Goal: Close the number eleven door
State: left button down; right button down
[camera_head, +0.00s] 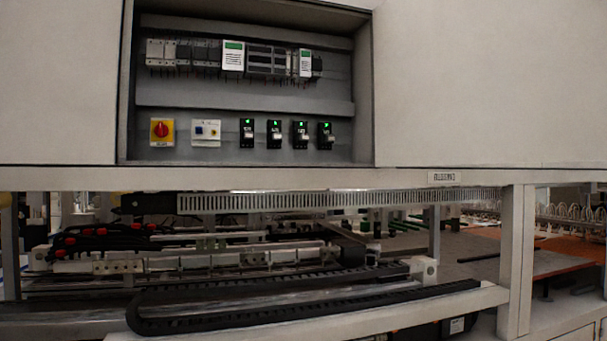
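An electrical cabinet (244,93) stands open at the upper middle, its inside showing. Wide plain beige panels flank it on the left (60,80) and on the right (490,80). I cannot tell whether either one is a swung-open door. No number eleven is readable; a small label (444,177) on the frame below the right panel is too small to read. Neither of my grippers is in view.
Inside the cabinet are a red and yellow rotary switch (162,131), a white socket plate (206,132) and several black breakers with green lights (274,133). Below, a beige frame post (514,260) and a black cable chain (300,305) border the machine bed.

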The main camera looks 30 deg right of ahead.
aim_at(457, 82)
jog(key=k+l, duration=0.1)
jog(key=l, duration=0.4)
jog(key=l+u, duration=0.1)
jog(key=l, duration=0.4)
jog(key=k+l, duration=0.15)
jog(key=l, duration=0.35)
jog(key=k+l+u, duration=0.1)
jog(key=l, duration=0.4)
jog(key=k+l, duration=0.15)
jog(key=l, duration=0.35)
jog(key=k+l+u, duration=0.1)
jog(key=l, duration=0.4)
jog(key=k+l, duration=0.15)
jog(key=l, duration=0.35)
jog(key=k+l+u, duration=0.1)
jog(key=l, duration=0.35)
jog(key=k+l, duration=0.3)
jog(key=l, duration=0.1)
